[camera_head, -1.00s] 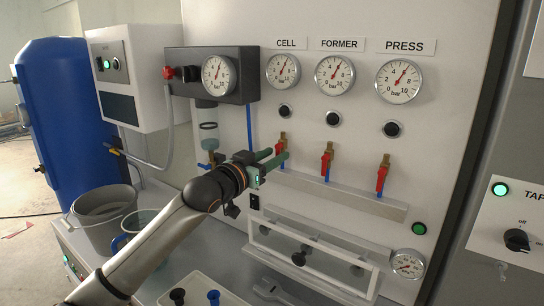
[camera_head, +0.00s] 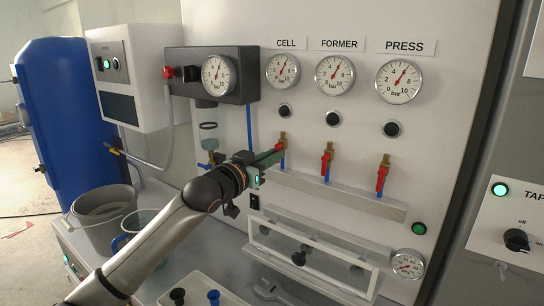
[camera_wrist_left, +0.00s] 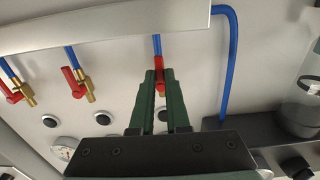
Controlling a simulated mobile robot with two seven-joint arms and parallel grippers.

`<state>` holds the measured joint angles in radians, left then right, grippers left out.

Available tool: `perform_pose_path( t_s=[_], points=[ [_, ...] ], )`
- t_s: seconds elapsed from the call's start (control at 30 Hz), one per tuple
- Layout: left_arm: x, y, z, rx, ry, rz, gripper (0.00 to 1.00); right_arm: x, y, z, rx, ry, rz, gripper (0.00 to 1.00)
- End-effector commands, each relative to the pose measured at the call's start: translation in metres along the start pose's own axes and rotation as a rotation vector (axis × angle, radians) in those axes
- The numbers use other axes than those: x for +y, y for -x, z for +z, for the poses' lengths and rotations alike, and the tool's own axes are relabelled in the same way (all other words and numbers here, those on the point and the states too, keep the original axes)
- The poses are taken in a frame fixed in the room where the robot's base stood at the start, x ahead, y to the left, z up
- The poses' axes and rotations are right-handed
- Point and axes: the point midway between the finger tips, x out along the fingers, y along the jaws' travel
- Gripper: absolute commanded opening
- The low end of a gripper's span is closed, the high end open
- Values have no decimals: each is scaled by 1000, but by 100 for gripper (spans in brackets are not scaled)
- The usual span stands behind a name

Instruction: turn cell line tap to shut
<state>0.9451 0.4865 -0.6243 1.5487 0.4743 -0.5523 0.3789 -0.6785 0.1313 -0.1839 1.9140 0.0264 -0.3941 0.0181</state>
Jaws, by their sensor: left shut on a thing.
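The cell line tap (camera_head: 282,139) is the leftmost of the three taps under the CELL gauge (camera_head: 283,70), a brass valve with a red handle on a blue line. My left gripper (camera_head: 272,157) reaches it from the left and is shut on the red handle. In the left wrist view, the red handle (camera_wrist_left: 159,63) shows at the tips of the dark green fingers (camera_wrist_left: 158,76), which hide part of the tap. The CELL gauge needle points up and a little right. My right gripper is not in view.
The FORMER tap (camera_head: 327,161) and PRESS tap (camera_head: 382,176) stand to the right, red handles hanging roughly down. A pale ledge (camera_head: 340,194) runs under the taps. A clear-fronted box (camera_head: 315,256) lies below. A grey bucket (camera_head: 103,208) stands at the left.

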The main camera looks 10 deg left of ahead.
Motion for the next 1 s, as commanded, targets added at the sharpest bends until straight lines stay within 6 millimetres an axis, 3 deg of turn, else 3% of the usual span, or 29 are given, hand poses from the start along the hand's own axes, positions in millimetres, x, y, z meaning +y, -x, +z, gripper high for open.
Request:
perform_pose_path(
  t_s=[0.37, 0.7, 1.0],
  points=[
    [-4, 0, -4, -4, -178, -1, 0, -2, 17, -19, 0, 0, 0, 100],
    [-8, 0, -5, -5, -492, 0, 0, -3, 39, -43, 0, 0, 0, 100],
    [-12, 0, -5, -3, -780, 0, 0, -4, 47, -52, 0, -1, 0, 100]
  ],
)
